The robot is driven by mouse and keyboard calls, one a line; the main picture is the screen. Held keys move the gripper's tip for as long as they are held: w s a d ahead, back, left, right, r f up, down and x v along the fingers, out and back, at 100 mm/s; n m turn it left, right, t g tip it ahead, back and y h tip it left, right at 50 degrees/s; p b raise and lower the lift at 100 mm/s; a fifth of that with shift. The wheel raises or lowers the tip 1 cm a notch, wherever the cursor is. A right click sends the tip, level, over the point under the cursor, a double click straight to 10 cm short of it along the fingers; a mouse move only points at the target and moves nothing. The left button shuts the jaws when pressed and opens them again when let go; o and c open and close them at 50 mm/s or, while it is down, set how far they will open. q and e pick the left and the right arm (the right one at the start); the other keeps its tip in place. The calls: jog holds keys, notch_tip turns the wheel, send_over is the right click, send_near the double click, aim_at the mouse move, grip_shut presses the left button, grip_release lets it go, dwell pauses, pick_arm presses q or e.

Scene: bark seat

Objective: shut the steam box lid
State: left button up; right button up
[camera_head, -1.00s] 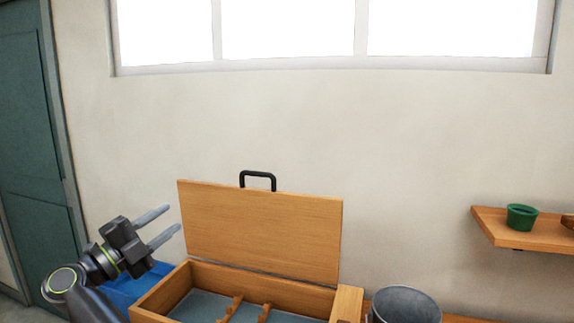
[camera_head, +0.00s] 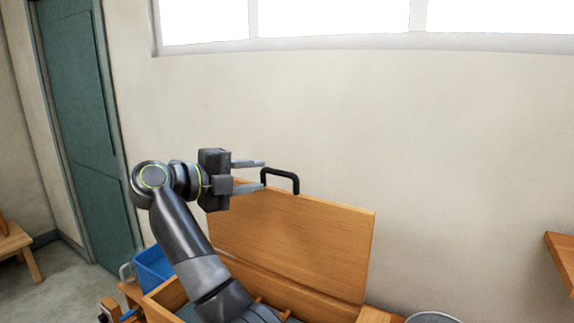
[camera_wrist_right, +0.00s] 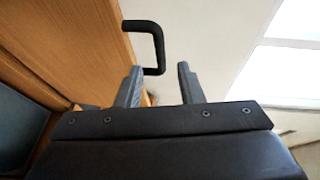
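The wooden steam box (camera_head: 172,295) stands low in the head view. Its lid (camera_head: 310,235) is raised, standing up at the back edge. A black handle (camera_head: 281,175) sits on the lid's top edge. My right gripper (camera_head: 263,174) is at the handle's left end, with two grey fingers apart and pointing toward it. In the right wrist view, the handle (camera_wrist_right: 157,45) has its near end just ahead of and between the open fingertips (camera_wrist_right: 160,67). I cannot tell whether they touch it. My arm hides part of the box's inside. My left gripper is out of view.
A blue bin (camera_head: 153,268) stands left of the box. A metal bucket (camera_head: 433,317) is at the lower right, and a wooden shelf (camera_head: 562,258) is on the wall at the right edge. The wall above the lid is clear.

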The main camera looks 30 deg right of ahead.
aim_at(276, 173)
jog(key=d+p, duration=0.1)
jog(key=d, duration=0.2)
jog(key=d+p, duration=0.1)
jog(key=d, duration=0.2)
jog(key=w+d+f+p, duration=0.1)
jog(key=d, duration=0.1)
jog(key=shift+d+f, duration=0.1)
jog(key=shift+d, duration=0.3)
jog(key=shift+w, duration=0.1)
jog(key=shift+c, duration=0.6)
grip_shut()
